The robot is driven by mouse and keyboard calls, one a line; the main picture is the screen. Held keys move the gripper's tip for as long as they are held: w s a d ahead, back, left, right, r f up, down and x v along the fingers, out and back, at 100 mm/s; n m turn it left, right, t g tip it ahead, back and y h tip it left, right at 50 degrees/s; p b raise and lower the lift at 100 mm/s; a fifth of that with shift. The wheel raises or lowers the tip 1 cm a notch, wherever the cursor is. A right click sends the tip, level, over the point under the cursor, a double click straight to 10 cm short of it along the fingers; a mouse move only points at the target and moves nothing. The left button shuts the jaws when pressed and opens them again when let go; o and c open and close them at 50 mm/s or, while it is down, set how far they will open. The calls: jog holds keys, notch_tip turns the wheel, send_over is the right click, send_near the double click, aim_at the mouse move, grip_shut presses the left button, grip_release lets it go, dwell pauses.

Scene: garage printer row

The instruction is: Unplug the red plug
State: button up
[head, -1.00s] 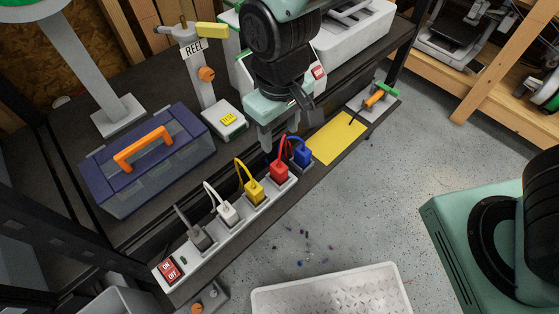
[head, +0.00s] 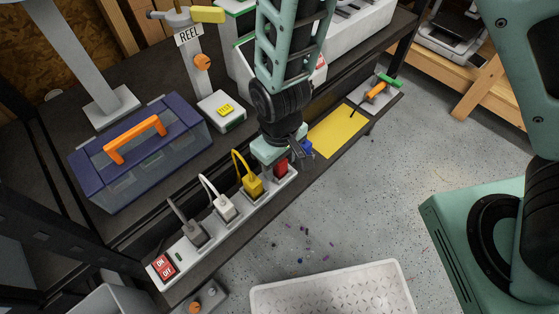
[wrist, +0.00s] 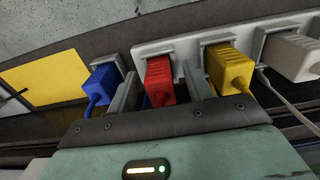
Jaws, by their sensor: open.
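The red plug (head: 281,165) sits in the power strip (head: 228,222), between the yellow plug (head: 252,184) and the blue plug (head: 306,148). My gripper (head: 282,160) is over it and hides much of it in the head view. In the wrist view, my open gripper (wrist: 163,90) has one finger on each side of the red plug (wrist: 159,80). One finger lies between it and the blue plug (wrist: 102,84), the other between it and the yellow plug (wrist: 229,68). Whether the fingers touch the red plug, I cannot tell.
A white plug (head: 224,208) and a grey plug (head: 195,235) fill other sockets, near the red switch (head: 163,267). A blue toolbox (head: 140,150) stands behind the strip. A yellow mat (head: 338,131) lies to the right. A white tray (head: 265,300) is below.

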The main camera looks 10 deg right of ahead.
jog(key=c, duration=1.1)
jog(key=shift+r, duration=0.2)
jog(key=shift+r+p, duration=2.15)
jog(key=shift+p, duration=0.15)
